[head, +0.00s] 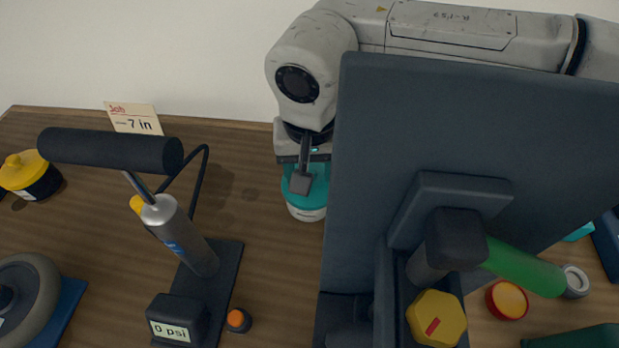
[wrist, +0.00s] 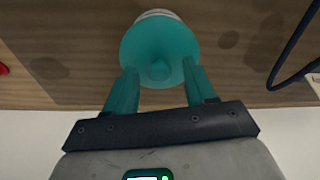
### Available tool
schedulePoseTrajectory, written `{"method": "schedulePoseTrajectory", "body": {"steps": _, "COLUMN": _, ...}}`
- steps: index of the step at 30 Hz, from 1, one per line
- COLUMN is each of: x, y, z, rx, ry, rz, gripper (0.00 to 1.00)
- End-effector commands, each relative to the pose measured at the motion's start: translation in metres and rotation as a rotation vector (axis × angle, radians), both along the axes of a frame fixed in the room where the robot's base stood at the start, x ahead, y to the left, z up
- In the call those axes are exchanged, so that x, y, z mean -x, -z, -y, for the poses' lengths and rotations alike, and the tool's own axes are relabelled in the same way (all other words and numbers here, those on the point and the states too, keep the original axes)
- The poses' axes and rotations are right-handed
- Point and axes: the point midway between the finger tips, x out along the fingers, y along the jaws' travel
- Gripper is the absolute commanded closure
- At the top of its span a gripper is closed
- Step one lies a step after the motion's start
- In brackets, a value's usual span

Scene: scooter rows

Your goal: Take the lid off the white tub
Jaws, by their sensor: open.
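The white tub (head: 308,213) stands on the wooden surface below my arm, partly hidden behind my gripper and beside a dark upright panel. Its round teal lid (head: 289,184) is on it; in the wrist view the lid (wrist: 160,36) shows with a raised knob in its middle, and a little of the white tub (wrist: 155,13) shows past it. My gripper (head: 304,178) is pointed down at the lid. In the wrist view its two teal fingers (wrist: 160,72) are open, one on each side of the knob. I cannot tell whether they touch the lid.
The large dark panel (head: 420,130) stands close on the right, with a green handle (head: 520,262) and yellow knob (head: 437,318) before it. A pump (head: 180,235) stands left. A yellow-lidded pot (head: 30,180), a wheel (head: 30,295) and a card (head: 133,118) are farther left.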

Motion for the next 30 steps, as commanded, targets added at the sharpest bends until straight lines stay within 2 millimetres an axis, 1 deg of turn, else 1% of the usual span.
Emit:
{"method": "schedulePoseTrajectory", "body": {"steps": 1, "x": 0.0000, "y": -0.0001, "z": 0.0000, "rx": 0.000, "ry": 0.000, "rz": 0.000, "gripper": 0.48}}
{"method": "schedulePoseTrajectory", "body": {"steps": 2, "x": 0.0000, "y": -0.0002, "z": 0.0000, "rx": 0.000, "ry": 0.000, "rz": 0.000, "gripper": 0.51}}
{"method": "schedulePoseTrajectory", "body": {"steps": 17, "x": 0.0002, "y": -0.0005, "z": 0.0000, "rx": 0.000, "ry": 0.000, "rz": 0.000, "gripper": 0.99}}
{"method": "schedulePoseTrajectory", "body": {"steps": 18, "x": 0.0002, "y": -0.0005, "z": 0.0000, "rx": 0.000, "ry": 0.000, "rz": 0.000, "gripper": 1.00}}
{"method": "schedulePoseTrajectory", "body": {"steps": 26, "x": 0.0000, "y": -0.0012, "z": 0.0000, "rx": 0.000, "ry": 0.000, "rz": 0.000, "gripper": 1.00}}
{"method": "schedulePoseTrajectory", "body": {"steps": 30, "x": -0.0004, "y": -0.0064, "z": 0.0000, "rx": 0.000, "ry": 0.000, "rz": 0.002, "gripper": 1.00}}
